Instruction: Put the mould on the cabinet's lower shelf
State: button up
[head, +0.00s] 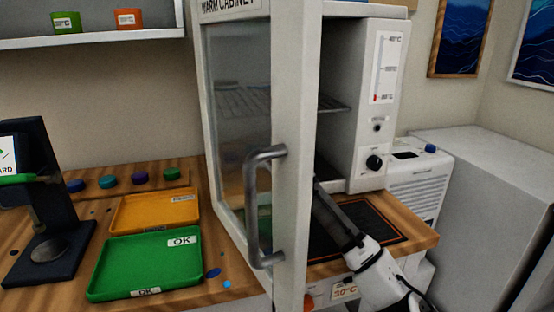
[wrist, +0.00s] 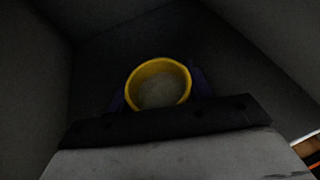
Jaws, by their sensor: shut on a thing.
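The mould (wrist: 158,94) is a round yellow cup with a greyish inside, seen from above in the wrist view. My gripper (wrist: 160,88) is shut on it, with a dark purple finger on each side. Dark walls surround them, and I cannot tell whether the mould touches a surface below. In the head view my arm reaches into the lower part of the warm cabinet (head: 356,90), and the gripper and mould are hidden behind the door. The cabinet's glass door (head: 290,130) stands open toward me. A wire shelf (head: 333,105) crosses the cabinet above my arm.
The door's grey handle (head: 253,205) juts out left of my arm. A green OK tray (head: 150,265) and an orange tray (head: 152,211) lie on the wooden bench at left. A black mat (head: 385,222) lies before the cabinet. A white machine (head: 418,185) stands at right.

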jog(key=shift+a+f, duration=0.1)
jog(key=shift+f, duration=0.65)
jog(key=shift+f, duration=0.1)
jog(key=shift+f, duration=0.15)
jog(key=o, duration=1.1)
jog(key=shift+r, duration=0.3)
jog(key=b+v, duration=0.1)
jog(key=v, duration=1.1)
